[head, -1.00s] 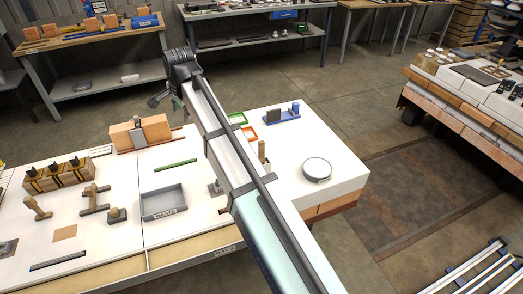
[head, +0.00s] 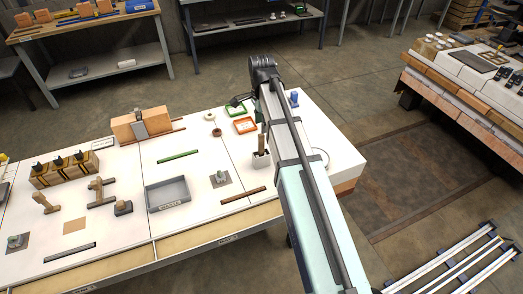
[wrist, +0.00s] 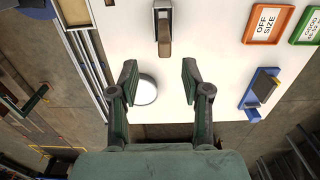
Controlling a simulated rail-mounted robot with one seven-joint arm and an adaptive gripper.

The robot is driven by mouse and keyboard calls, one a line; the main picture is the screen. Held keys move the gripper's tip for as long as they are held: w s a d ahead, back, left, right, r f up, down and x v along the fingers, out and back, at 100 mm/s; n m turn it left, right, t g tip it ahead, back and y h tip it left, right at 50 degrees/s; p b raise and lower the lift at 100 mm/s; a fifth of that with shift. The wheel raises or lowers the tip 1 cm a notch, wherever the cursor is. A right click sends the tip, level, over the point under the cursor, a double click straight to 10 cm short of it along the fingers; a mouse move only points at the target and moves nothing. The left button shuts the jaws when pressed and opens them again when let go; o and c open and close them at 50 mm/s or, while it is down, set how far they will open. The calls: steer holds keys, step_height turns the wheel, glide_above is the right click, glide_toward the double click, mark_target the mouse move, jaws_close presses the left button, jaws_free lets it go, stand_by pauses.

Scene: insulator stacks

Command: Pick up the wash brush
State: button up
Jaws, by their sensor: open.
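The wash brush appears to be the brown wooden handle (head: 261,142) standing upright in a small pale holder (head: 260,160), just left of my arm in the head view. In the wrist view the brush (wrist: 165,38) shows at the top centre, in its grey-white holder (wrist: 162,6). My gripper (wrist: 158,76) is open and empty, with its two fingers spread apart. The brush lies beyond the fingertips, near the middle of the gap. The brush's lower end is hidden in the holder.
A white round disc (wrist: 147,90) shows between the fingers. An orange tray (head: 245,125), a green tray (head: 241,107) and a blue stand (wrist: 262,91) are nearby. A grey bin (head: 168,193) and a dark bar (head: 243,195) lie left of the brush. The table's right edge is close.

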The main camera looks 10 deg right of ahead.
mark_target(261, 135)
step_height(261, 135, down, 4)
steer(key=shift+f+p, duration=0.1)
steer(key=shift+p, duration=0.3)
steer(key=shift+w+f+p, duration=0.15)
steer(key=shift+f+p, duration=0.45)
steer(key=shift+f, duration=0.75)
steer(key=shift+w+f+p, duration=0.15)
steer(key=shift+f+p, duration=0.4)
steer(key=shift+f, duration=0.75)
jaws_close()
